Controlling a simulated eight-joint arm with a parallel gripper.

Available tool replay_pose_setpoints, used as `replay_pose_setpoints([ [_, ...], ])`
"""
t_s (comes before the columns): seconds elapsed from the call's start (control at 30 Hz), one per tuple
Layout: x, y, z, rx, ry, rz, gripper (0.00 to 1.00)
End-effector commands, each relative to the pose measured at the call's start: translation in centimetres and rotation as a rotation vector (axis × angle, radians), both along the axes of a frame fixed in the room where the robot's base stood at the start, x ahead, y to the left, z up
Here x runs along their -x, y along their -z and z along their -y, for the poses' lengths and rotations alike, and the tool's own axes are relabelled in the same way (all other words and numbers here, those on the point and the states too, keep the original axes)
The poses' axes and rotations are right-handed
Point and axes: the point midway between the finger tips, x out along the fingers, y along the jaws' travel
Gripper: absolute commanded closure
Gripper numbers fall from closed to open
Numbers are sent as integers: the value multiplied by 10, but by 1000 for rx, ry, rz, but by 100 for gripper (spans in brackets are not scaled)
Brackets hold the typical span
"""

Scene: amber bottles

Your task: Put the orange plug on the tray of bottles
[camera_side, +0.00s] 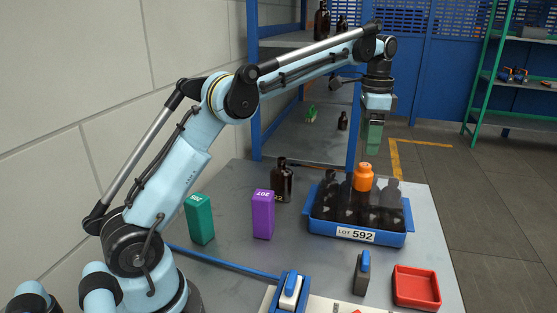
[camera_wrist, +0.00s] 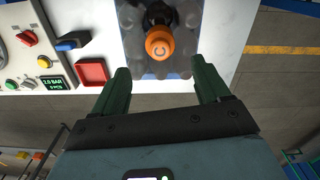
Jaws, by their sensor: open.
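The orange plug (camera_side: 363,177) sits upright at the back middle of the blue tray of bottles (camera_side: 350,229), which is marked LOT 592 and holds several dark bottles. In the wrist view the orange plug (camera_wrist: 160,42) shows from above, marked with a letter C, among the bottles. My gripper (camera_side: 374,140) is above and slightly behind the plug, apart from it. In the wrist view my gripper (camera_wrist: 158,78) is open, with its two green fingers spread and nothing between them.
A brown bottle (camera_side: 282,181), a purple block (camera_side: 263,214) and a green block (camera_side: 199,219) stand left of the tray. A red bin (camera_side: 416,287) and a small grey-and-blue item (camera_side: 362,272) are in front. Blue shelving (camera_side: 300,132) stands behind.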

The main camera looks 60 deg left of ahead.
Motion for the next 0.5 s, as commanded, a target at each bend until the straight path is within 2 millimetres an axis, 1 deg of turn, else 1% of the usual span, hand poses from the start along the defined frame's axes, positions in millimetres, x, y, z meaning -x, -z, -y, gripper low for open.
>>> replay_pose_setpoints([
  [0.1,-1,-10,0,0,0,0,25],
  [0.33,0,-21,0,0,-2,1,25],
  [0.5,7,-31,5,-3,-37,38,25],
])
